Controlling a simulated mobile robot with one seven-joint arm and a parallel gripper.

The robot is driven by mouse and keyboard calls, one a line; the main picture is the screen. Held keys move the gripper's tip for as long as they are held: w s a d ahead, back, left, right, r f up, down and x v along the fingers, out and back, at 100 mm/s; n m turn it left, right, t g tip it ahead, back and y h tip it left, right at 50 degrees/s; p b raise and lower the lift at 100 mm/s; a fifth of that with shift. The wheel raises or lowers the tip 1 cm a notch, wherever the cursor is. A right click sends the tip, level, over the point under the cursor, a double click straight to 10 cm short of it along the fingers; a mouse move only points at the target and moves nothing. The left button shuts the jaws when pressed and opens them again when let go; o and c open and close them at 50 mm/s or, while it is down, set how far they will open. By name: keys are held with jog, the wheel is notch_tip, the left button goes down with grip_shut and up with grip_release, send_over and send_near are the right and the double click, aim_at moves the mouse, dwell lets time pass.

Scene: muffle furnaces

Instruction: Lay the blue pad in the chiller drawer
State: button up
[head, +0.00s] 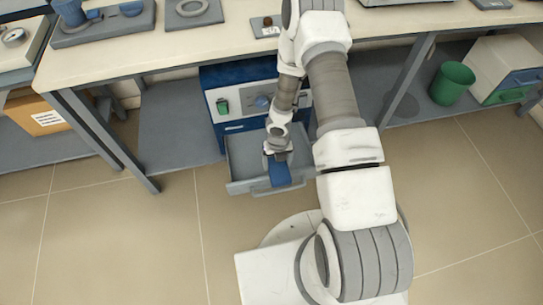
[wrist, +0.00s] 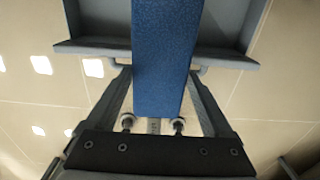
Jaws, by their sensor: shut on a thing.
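The blue pad (head: 279,174) is held in my gripper (head: 276,153) over the open grey drawer. In the wrist view the pad (wrist: 163,55) is long and flat, between the two fingers of my gripper (wrist: 160,80), running up out of the picture. The chiller drawer (head: 239,149) is pulled out from the low blue and white unit (head: 237,72) under the bench. The drawer's rim (wrist: 92,48) lies beyond the pad in the wrist view. I cannot tell how high the pad is above the drawer floor. My arm hides part of the unit's right side.
The bench (head: 225,37) spans above the unit, with a grey leg (head: 98,138) at left. A green bin (head: 452,82) and another box-shaped unit (head: 497,65) stand on the lower shelf at right. A cardboard box (head: 33,112) is at left. Floor (head: 150,230) in front is clear.

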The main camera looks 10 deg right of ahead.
jog(key=w+b, duration=0.1)
jog(key=w, duration=0.7)
jog(key=shift+w+f, duration=0.1)
notch_tip(320, 180, down, 6)
jog(key=b, duration=0.2)
jog(key=shift+w+b, duration=0.15)
jog(key=shift+b, duration=0.2)
jog(key=shift+w+f+b, duration=0.2)
jog(key=shift+f+b, duration=1)
jog(key=shift+f, duration=1.45)
jog(key=shift+f, duration=0.2)
jog(key=o, duration=1.1)
jog(key=shift+r, duration=0.1)
